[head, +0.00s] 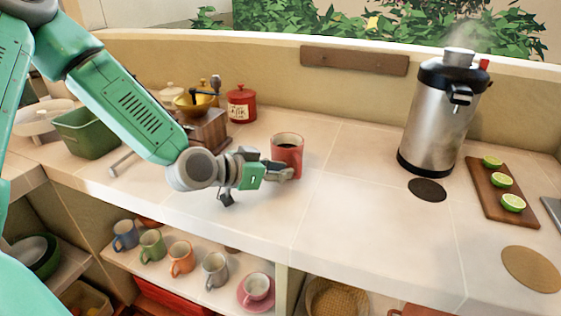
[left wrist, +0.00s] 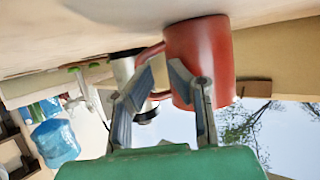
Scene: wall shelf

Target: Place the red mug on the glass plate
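The red mug (head: 287,150), holding dark liquid, stands upright on the counter. My left gripper (head: 281,173) is at its near side. In the left wrist view, turned upside down, the red mug (left wrist: 204,58) has its base against the counter. My left gripper's fingertips (left wrist: 161,72) are apart, with the mug's handle behind and partly between them. The right finger overlaps the mug body. Whether they touch the handle is unclear. I cannot make out a glass plate. My right gripper is not in view.
A steel coffee urn (head: 438,118) stands at the right, near a dark round mat (head: 427,190) and a board (head: 486,186) with lime halves. A red canister (head: 241,104) and a coffee grinder (head: 207,130) stand behind my arm. Several mugs sit on the lower shelf (head: 190,287). The counter's middle is clear.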

